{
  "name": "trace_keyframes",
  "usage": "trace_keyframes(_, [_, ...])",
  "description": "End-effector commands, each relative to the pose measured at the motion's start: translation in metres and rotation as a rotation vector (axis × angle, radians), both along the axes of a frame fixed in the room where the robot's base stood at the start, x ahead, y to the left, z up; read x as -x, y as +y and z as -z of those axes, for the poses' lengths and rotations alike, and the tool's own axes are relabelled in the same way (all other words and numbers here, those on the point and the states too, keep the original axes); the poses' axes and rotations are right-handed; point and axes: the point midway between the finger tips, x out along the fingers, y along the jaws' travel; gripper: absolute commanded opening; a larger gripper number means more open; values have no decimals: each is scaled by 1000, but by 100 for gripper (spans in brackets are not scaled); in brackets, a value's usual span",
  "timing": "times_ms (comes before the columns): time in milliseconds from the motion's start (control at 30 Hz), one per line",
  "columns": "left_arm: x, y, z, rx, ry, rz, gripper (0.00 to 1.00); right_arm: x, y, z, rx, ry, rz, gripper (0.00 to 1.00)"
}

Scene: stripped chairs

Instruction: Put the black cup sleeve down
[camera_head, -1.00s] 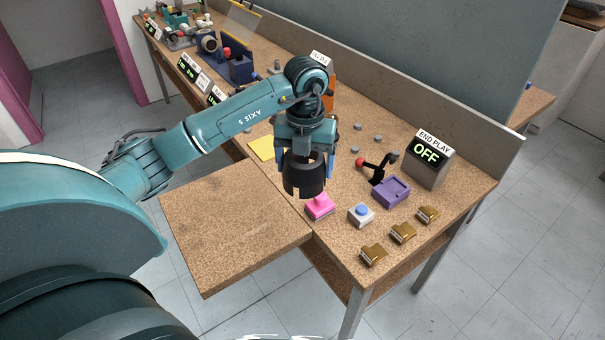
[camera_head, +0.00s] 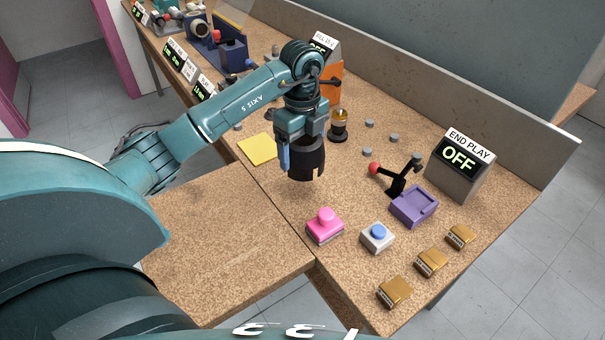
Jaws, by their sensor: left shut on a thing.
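The black cup sleeve (camera_head: 306,162) is a short dark cylinder with notches in its lower rim. My left gripper (camera_head: 295,148) is shut on it, with a blue finger showing at its left side. The sleeve hangs upright and looks to be above the cork-topped bench (camera_head: 268,205), behind the pink stamp-like block (camera_head: 324,225). My right gripper is not in view.
A yellow square (camera_head: 258,149) lies left of the sleeve. A brass-topped black piece (camera_head: 338,127) stands behind it. To the right are a red-knobbed lever (camera_head: 393,178), a purple block (camera_head: 413,206), a blue-button box (camera_head: 377,237), brass blocks (camera_head: 431,262) and the END PLAY display (camera_head: 459,165).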

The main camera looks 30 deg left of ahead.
Motion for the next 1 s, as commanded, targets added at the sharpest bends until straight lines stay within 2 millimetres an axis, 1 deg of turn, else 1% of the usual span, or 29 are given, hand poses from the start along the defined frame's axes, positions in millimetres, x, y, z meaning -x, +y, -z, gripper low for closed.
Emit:
trace_keyframes(33, [1,0,9,0,3,1,59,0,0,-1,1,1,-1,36])
trace_keyframes(100, [1,0,18,1,2,1,59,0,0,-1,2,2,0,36])
trace_keyframes(267, [0,0,30,0,0,1,59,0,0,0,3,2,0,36])
trace_keyframes(500, [0,0,61,0,1,1,59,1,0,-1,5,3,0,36])
trace_keyframes(867, [0,0,66,-1,-1,2,59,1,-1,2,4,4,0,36])
trace_keyframes(900, [0,0,66,-1,-2,2,83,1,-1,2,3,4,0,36])
trace_keyframes(1000, [0,0,65,-1,-1,1,91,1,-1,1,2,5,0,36])
